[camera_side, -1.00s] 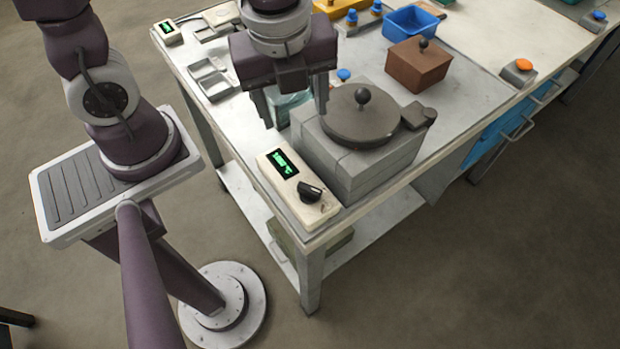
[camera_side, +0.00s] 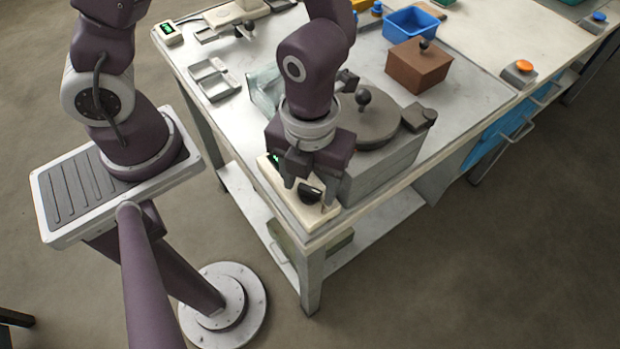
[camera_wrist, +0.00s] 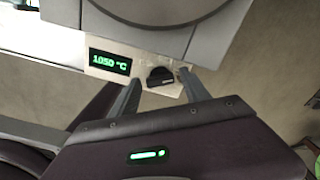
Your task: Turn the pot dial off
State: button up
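The pot dial is a black knob (camera_side: 311,191) on a cream control box (camera_side: 320,214) at the table's near corner. In the wrist view the knob (camera_wrist: 160,77) sits right of a green display (camera_wrist: 109,61) reading 1050 °C. My gripper (camera_side: 308,194) is over the box, fingers pointing down. In the wrist view its two fingers (camera_wrist: 158,90) are spread apart with the dial between their tips. They look clear of the knob, though the height gap is hard to judge. In the side view my gripper partly hides the display.
The grey furnace block (camera_side: 385,168) with its round lid (camera_side: 375,128) and ball handle stands right behind the control box. A brown lidded box (camera_side: 419,66) and a blue bin (camera_side: 411,22) are farther back. A metal tray (camera_side: 213,80) lies at the left.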

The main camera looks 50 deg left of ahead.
grip_shut()
jog(key=shift+n, duration=0.3)
jog(key=n, duration=0.3)
jog(key=shift+n, duration=0.4)
jog(key=n, duration=0.5)
jog(key=shift+n, duration=0.3)
jog(key=n, duration=1.3)
jog(key=shift+s+n, duration=0.1)
jog(key=shift+n, duration=0.3)
jog(key=shift+o, duration=1.3)
grip_release()
